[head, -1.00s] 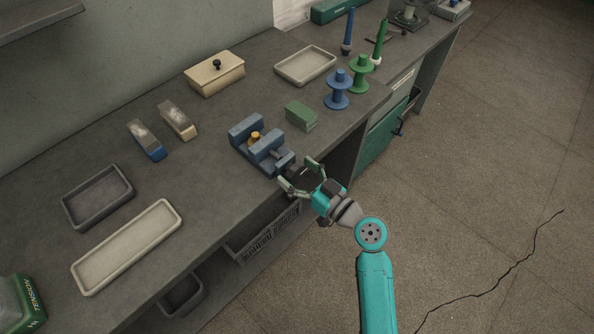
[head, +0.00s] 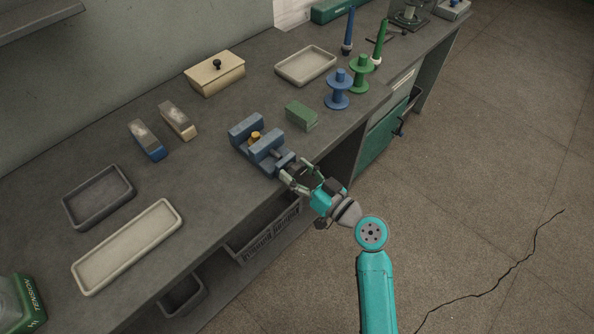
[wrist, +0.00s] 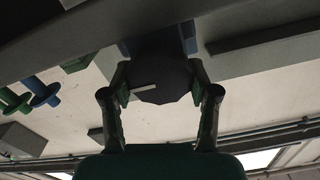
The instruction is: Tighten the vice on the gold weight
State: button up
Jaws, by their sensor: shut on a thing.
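The blue vice (head: 268,144) sits near the bench's front edge in the head view. The small gold weight (head: 255,135) stands between its two jaws; I cannot tell whether both jaws touch it. My gripper (head: 296,172) is at the front end of the vice, over the bench edge, shut on the vice's knob. In the wrist view the dark, many-sided knob (wrist: 160,82) fills the space between my two fingers (wrist: 160,95). In the head view the fingers largely hide the knob.
A green block (head: 301,116) lies right of the vice, with blue (head: 338,90) and green (head: 361,75) spools beyond it. Trays (head: 127,246) and two brush-like blocks (head: 147,140) are to the left. A basket (head: 263,232) is under the bench edge. Open floor lies right.

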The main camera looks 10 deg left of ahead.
jog(key=shift+d+m, duration=0.1)
jog(key=shift+m, duration=2.1)
jog(key=shift+w, duration=0.1)
jog(key=o, duration=1.2)
jog(key=shift+c, duration=0.2)
jog(key=shift+d, duration=0.1)
jog(key=v, duration=1.2)
